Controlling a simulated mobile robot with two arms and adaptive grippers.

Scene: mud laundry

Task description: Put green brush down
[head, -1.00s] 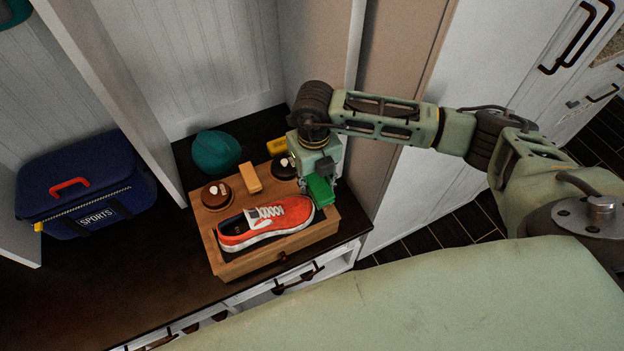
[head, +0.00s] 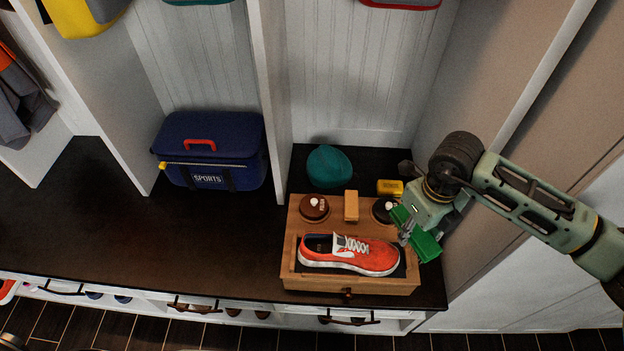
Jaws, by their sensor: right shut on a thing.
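The green brush (head: 427,246) is in the jaws of my right gripper (head: 408,229). My right gripper is shut on it, above the right edge of the wooden shoe-care box (head: 290,241). I cannot tell whether the brush touches the box. An orange shoe (head: 345,255) lies in the box's front recess. A brown round tin (head: 314,208), a dark round tin (head: 381,211) partly hidden by the gripper, and a tan block (head: 351,206) are at the back of the box. My left gripper is not in view.
A yellow item (head: 390,187) and a teal cap (head: 329,166) are behind the box on the dark bench (head: 120,238). A blue sports bag (head: 211,150) stands left, past a white divider (head: 270,100). The bench's left part is clear.

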